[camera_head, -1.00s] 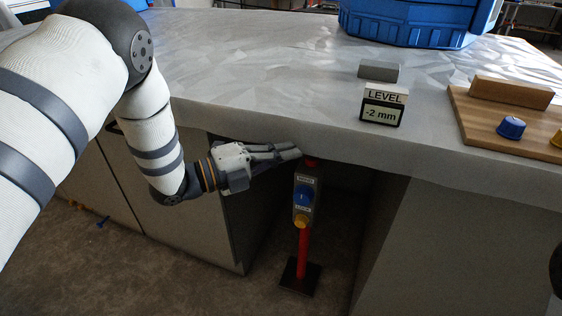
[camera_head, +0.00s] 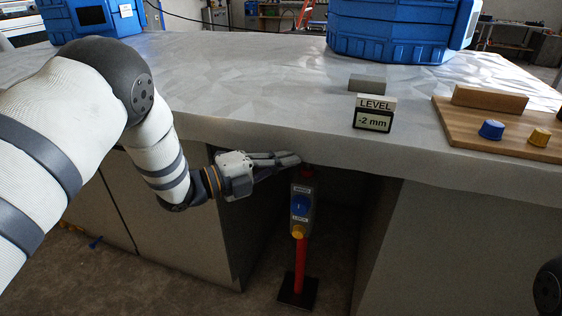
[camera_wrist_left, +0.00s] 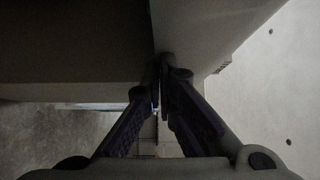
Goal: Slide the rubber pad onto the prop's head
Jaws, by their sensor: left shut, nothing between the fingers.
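The prop stands on the floor under the front edge of the covered worktop. It has a red post (camera_head: 300,258), a black foot plate (camera_head: 298,290) and a grey box (camera_head: 302,205) with a blue and a yellow button. Its dark red head (camera_head: 307,170) is just under the worktop edge, partly in shade. My left gripper (camera_head: 297,159) is shut and empty, fingertips beside the head's upper left; I cannot tell whether they touch. The fingers also show closed in the left wrist view (camera_wrist_left: 157,98). A grey block (camera_head: 367,83) on the worktop may be the rubber pad. My right gripper is not in view.
A level display (camera_head: 374,114) reads -2 mm on the worktop (camera_head: 250,90). A wooden board (camera_head: 460,135) at the right holds a wooden block, a blue knob (camera_head: 491,130) and a yellow knob (camera_head: 539,137). Cabinets flank the gap around the prop.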

